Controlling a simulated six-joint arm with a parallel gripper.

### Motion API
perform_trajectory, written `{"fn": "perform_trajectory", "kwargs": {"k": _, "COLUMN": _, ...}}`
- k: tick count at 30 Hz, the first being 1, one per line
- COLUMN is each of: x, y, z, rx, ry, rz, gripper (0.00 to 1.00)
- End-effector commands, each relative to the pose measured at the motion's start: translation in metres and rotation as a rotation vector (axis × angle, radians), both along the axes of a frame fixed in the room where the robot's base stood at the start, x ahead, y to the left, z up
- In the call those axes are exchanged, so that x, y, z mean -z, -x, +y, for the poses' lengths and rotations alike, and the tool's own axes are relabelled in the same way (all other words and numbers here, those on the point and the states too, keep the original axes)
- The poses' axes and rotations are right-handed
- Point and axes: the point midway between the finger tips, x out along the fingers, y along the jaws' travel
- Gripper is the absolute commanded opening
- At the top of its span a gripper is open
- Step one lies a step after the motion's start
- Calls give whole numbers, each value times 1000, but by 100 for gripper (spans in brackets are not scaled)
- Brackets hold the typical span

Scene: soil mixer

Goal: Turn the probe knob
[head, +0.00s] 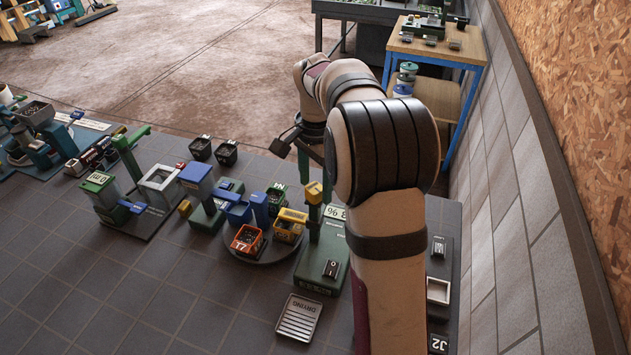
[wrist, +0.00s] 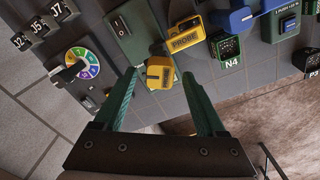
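A yellow block (wrist: 160,72), which I take to be the probe knob, tops a green post; in the head view it (head: 314,192) stands over a green base (head: 318,275) with a black rocker switch. My gripper (wrist: 159,76) is open and empty, its green fingers spread to either side of the yellow block in the wrist picture. I cannot tell how far above it they are; no contact shows. In the head view my arm hides most of the gripper; one green finger shows behind the post. A yellow piece labelled PROBE (wrist: 187,40) lies just beyond.
A coloured dial (wrist: 82,66) and several labelled blocks (wrist: 38,27) lie left in the wrist view. A dark N4 pot (wrist: 226,50) and a blue part (wrist: 245,14) are right. An orange T7 bin (head: 247,240) and a drying tray (head: 298,318) stand near the base.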

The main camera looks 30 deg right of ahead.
Motion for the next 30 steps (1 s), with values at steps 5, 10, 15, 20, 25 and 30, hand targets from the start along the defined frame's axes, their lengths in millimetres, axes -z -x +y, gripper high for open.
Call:
{"fn": "perform_trajectory", "kwargs": {"k": 5, "x": 1, "y": 0, "z": 0, "rx": -1, "ry": -1, "rz": 1, "gripper": 73}}
{"fn": "perform_trajectory", "kwargs": {"k": 10, "x": -10, "y": -1, "z": 0, "rx": -2, "ry": 1, "rz": -1, "gripper": 73}}
{"fn": "perform_trajectory", "kwargs": {"k": 15, "x": -56, "y": -1, "z": 0, "rx": 0, "ry": 1, "rz": -4, "gripper": 73}}
{"fn": "perform_trajectory", "kwargs": {"k": 20, "x": -108, "y": -1, "z": 0, "rx": 0, "ry": 2, "rz": -6, "gripper": 73}}
{"fn": "perform_trajectory", "kwargs": {"k": 25, "x": -144, "y": -1, "z": -1, "rx": -1, "ry": 3, "rz": -2, "gripper": 73}}
{"fn": "perform_trajectory", "kwargs": {"k": 30, "x": -157, "y": 0, "z": 0, "rx": -1, "ry": 1, "rz": -1, "gripper": 73}}
